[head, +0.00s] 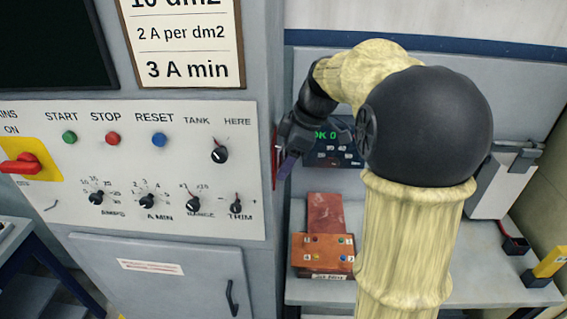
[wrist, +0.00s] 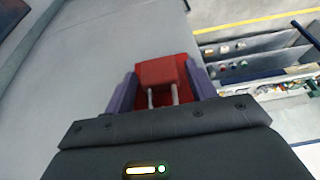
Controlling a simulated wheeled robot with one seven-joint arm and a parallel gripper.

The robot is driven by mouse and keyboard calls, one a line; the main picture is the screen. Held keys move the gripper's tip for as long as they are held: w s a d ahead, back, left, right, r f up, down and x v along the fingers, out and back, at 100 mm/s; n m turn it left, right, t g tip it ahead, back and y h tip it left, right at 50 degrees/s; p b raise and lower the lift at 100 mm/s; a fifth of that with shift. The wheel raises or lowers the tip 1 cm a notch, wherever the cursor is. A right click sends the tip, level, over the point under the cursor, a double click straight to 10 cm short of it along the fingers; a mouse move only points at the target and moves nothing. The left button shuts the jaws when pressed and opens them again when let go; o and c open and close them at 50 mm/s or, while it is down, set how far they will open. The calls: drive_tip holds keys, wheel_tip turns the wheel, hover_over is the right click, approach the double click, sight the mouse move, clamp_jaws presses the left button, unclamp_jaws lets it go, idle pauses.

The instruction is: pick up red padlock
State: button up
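The red padlock (wrist: 158,72) shows in the wrist view as a red block with two grey shackle bars on the side facing me. It sits in front of a darker red plate (wrist: 186,87) on a grey cabinet side. My gripper (wrist: 161,67) has its two purple fingers on either side of the padlock. The fingers look open, with a little red plate showing by the right finger; contact is hard to judge. In the head view my gripper (head: 283,164) is beside the cabinet edge, near a thin red strip (head: 274,160). The padlock itself cannot be made out there.
The control cabinet (head: 150,225) stands left, with knobs and a red switch (head: 22,164). A bench (head: 320,290) on the right bears an orange box (head: 322,255) and a meter with green digits (head: 335,150). Racks (wrist: 240,65) show at right in the wrist view.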

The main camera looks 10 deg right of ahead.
drive_tip(key=c, duration=0.8)
drive_tip(key=shift+c, duration=0.2)
drive_tip(key=shift+r+b, duration=0.4)
drive_tip(key=shift+r, duration=0.05)
drive_tip(key=s+d+b, duration=0.2)
drive_tip(key=d+b, duration=0.1)
drive_tip(key=d, duration=0.5)
drive_tip(key=s+d+b, duration=0.3)
drive_tip(key=d, duration=0.6)
drive_tip(key=shift+s+r, duration=0.3)
drive_tip(key=shift+s+d+f, duration=0.1)
drive_tip(key=shift+d+f, duration=0.1)
drive_tip(key=shift+d, duration=0.25)
drive_tip(key=shift+d+r, duration=0.1)
drive_tip(key=d, duration=0.1)
drive_tip(key=p, duration=0.1)
drive_tip(key=s+d, duration=0.1)
drive_tip(key=shift+d+r+p, duration=0.3)
